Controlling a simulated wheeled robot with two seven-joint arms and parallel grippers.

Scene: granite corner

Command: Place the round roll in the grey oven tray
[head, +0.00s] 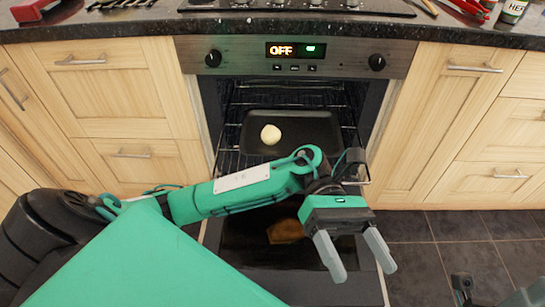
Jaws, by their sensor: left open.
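The round roll (270,134), pale and smooth, lies in the left part of the dark grey oven tray (318,147). The tray sits on a rack inside the open oven. My left gripper (363,274) is open and empty, with its two grey fingers apart over the lowered oven door. It is nearer to me than the tray and to the right of the roll, touching neither. My left forearm crosses in front of the oven, below the tray. The fingers of my right gripper are not visible; only small parts of my right arm show at the lower right edge.
The oven door (376,290) is folded down, with a brown patch on its glass that I cannot identify. Wooden cabinets (120,90) flank the oven. A dark granite counter (150,22) with a hob (295,6) runs above. Tiled floor (425,255) is clear at right.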

